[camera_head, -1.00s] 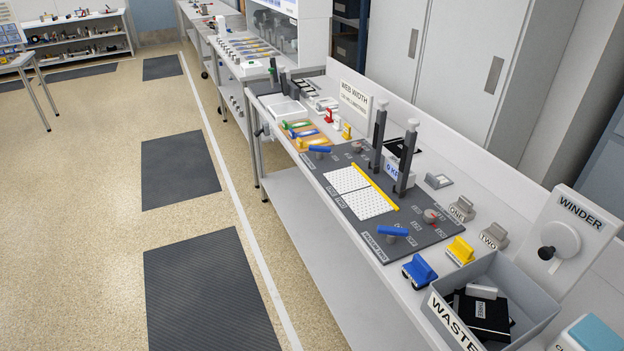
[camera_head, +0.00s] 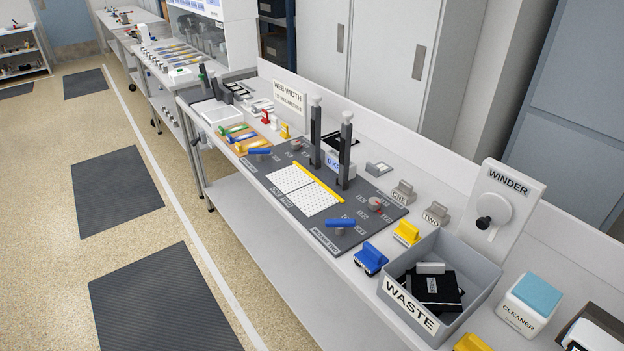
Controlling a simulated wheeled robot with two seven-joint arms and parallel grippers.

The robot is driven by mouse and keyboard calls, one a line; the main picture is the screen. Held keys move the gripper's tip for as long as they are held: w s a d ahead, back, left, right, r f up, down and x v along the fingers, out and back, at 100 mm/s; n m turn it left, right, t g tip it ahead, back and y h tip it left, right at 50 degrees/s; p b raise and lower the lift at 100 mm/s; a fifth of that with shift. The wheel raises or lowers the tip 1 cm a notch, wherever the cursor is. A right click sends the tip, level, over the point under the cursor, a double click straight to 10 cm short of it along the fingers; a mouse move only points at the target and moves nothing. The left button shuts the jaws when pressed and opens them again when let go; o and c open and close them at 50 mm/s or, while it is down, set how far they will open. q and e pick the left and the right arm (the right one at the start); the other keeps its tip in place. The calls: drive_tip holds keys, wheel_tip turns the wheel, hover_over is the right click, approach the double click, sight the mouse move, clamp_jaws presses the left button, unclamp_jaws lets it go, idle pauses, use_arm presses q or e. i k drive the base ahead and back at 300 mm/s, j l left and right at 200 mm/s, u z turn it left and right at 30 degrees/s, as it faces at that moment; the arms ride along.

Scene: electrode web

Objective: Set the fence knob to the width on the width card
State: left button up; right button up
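The width card (camera_head: 289,98) stands upright at the back of the bench and reads "WEB WIDTH", with a smaller line below whose number is too small to read surely. A dark grey board (camera_head: 275,186) lies on the bench with two white perforated plates (camera_head: 292,179) and a yellow bar (camera_head: 318,183) along their back edge. A round grey knob with a red mark (camera_head: 375,204) sits at the board's right end, with small labels around it. Another small grey knob (camera_head: 296,145) sits at the far end. I cannot tell either setting. Neither gripper is in view.
Two dark posts (camera_head: 345,150) rise behind the yellow bar. Blue handles (camera_head: 340,223) sit on the board's front. A grey waste bin (camera_head: 462,258), the winder (camera_head: 495,210) and a cleaner box (camera_head: 530,303) stand to the right.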

sight(373, 204)
drive_tip(key=i+j, duration=0.15)
drive_tip(key=j, duration=0.25)
drive_tip(key=i+j+z, duration=0.15)
drive_tip(key=j, duration=0.65)
drive_tip(key=i+j+z, duration=0.15)
drive_tip(key=j, duration=0.25)
